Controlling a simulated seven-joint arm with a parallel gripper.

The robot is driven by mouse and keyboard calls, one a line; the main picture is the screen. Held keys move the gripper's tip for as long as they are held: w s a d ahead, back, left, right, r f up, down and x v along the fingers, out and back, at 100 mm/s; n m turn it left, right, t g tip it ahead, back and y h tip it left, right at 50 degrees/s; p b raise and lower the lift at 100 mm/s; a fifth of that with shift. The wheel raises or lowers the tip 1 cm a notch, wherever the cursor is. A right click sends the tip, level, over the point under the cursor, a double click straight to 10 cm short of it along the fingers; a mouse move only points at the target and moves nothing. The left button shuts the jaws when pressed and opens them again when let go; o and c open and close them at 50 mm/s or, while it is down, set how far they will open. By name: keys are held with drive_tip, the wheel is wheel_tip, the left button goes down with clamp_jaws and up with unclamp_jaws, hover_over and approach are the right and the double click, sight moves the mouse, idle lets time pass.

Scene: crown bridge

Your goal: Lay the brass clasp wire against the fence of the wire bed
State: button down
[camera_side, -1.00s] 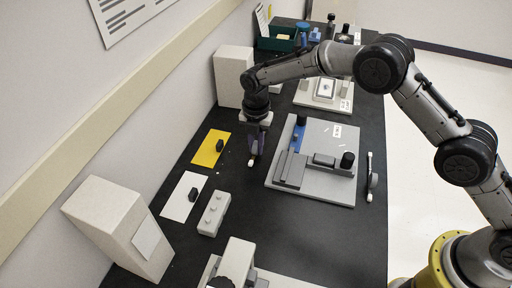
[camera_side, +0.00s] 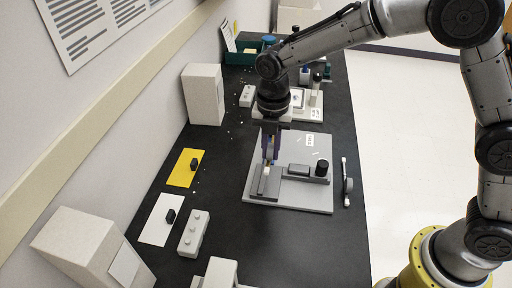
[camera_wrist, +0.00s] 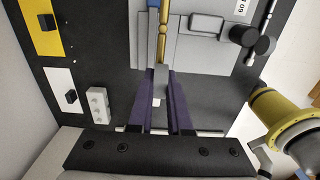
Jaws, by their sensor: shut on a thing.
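My gripper (camera_side: 269,160) is over the left part of the grey wire bed plate (camera_side: 300,205) in the side view. It is shut on the brass clasp wire, which shows as a thin brass strip (camera_wrist: 161,32) running up from between the purple fingers in the wrist view. Long dark-grey blocks (camera_side: 267,186) lie on the plate just below the fingertips; which one is the fence is hard to tell. The fingers hide part of the wire and the bed, so I cannot tell whether the wire touches the fence.
A black knob (camera_side: 321,168) stands on the plate's right side. A white three-bump block (camera_side: 194,234), a yellow card (camera_side: 183,170) and a white card (camera_side: 163,220) lie to the left. A tall pale box (camera_side: 204,94) stands at the back left.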

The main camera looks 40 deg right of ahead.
sight(274, 177)
drive_tip(key=shift+s+d+r, duration=0.15)
drive_tip(key=shift+s+r, duration=0.05)
drive_tip(key=shift+s, duration=0.15)
drive_tip(key=w+d+f, duration=0.1)
drive_tip(key=d+f, duration=0.1)
drive_tip(key=shift+w+d+f, duration=0.2)
drive_tip(key=shift+w+f, duration=0.15)
drive_tip(key=shift+f, duration=0.05)
drive_tip(key=shift+f, duration=3.1)
drive_tip(key=shift+f, duration=0.35)
drive_tip(key=c, duration=0.8)
unclamp_jaws()
drive_tip(key=shift+o, duration=0.2)
